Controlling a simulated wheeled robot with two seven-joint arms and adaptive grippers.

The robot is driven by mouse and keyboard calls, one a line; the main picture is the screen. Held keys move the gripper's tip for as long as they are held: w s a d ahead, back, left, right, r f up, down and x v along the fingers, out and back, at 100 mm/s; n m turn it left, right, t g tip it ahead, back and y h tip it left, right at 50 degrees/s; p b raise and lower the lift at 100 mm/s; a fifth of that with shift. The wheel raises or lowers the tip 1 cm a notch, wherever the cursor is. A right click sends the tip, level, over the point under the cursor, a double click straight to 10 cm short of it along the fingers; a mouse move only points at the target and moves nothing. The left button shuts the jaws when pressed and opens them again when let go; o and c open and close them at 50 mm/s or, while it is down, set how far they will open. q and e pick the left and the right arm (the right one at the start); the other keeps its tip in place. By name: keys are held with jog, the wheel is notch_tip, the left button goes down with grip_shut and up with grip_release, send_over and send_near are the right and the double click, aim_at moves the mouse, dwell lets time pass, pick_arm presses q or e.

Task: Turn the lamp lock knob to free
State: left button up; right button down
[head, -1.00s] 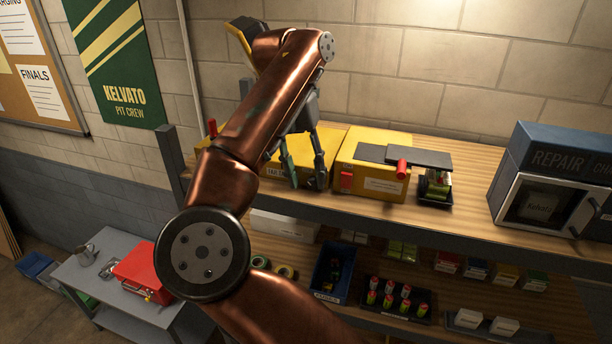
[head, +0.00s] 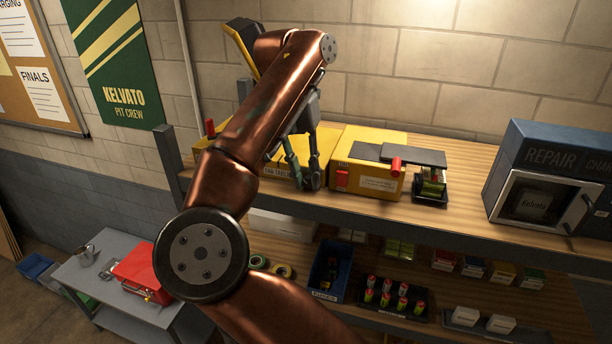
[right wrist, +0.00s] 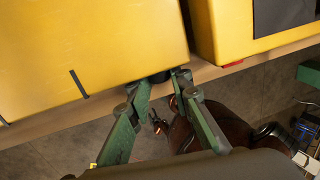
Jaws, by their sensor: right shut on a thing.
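The lamp lock knob (right wrist: 160,76) looks like a small dark round piece at the lower edge of a yellow box (right wrist: 90,40), in the right wrist view. My right gripper (right wrist: 163,84) is shut on it, one green fingertip on each side. The fingers cover most of the knob, and its turn position cannot be read. In the head view the right gripper (head: 304,182) points down at the front of the left yellow box (head: 328,137), whose label is partly covered.
A second yellow box (head: 378,184) with a red switch, a red knob and a dark top plate stands close on the right. The blue repair unit (head: 560,150) is farther right. A lower shelf (head: 560,322) holds batteries and bins.

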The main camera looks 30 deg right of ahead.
jog(key=t+y+b, duration=0.3)
jog(key=shift+s+d+f, duration=0.2)
jog(key=shift+s+d, duration=0.1)
jog(key=shift+s, duration=0.05)
jog(key=shift+r+t+y+b, duration=0.1)
jog(key=shift+t+y+b, duration=0.2)
jog(key=shift+t+b, duration=0.3)
jog(key=shift+r, duration=0.1)
jog(key=c, duration=1.7)
grip_release()
jog(key=shift+c, duration=0.2)
jog(key=v, duration=1.2)
